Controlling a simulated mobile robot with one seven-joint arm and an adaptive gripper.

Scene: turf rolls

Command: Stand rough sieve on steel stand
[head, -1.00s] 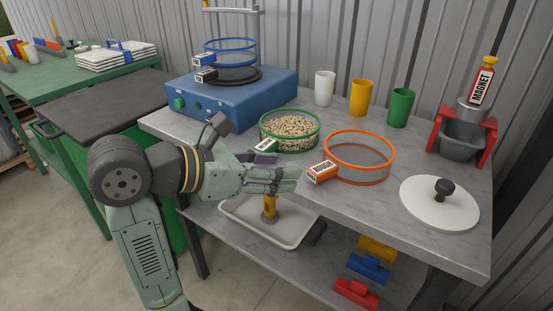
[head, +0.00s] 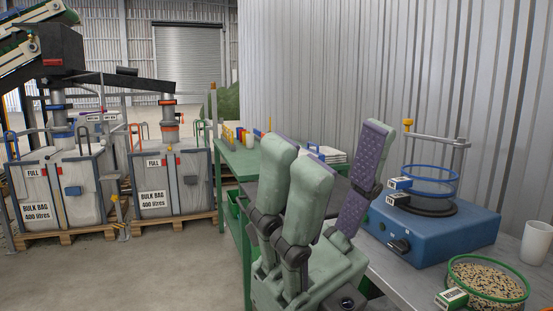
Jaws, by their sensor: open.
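My gripper (head: 336,142) stands upright in the middle of the head view, its fingers spread open and pointing up, with nothing between them. A green-rimmed sieve (head: 487,279) full of mixed seed sits on the grey bench at the lower right, with a green and white tag on its rim. A blue-ringed sieve (head: 431,181) with tags sits on the blue machine (head: 440,240), under a grey crossbar on posts. The tags are too small to read, so I cannot tell which sieve is the rough one. The orange-rimmed sieve is out of view. I cannot pick out a steel stand.
A white cup (head: 536,243) stands behind the green sieve. A green table (head: 237,160) with small goods runs behind my gripper. Bulk bags (head: 62,190) on pallets stand at the left. The concrete floor (head: 150,275) in front of them is clear.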

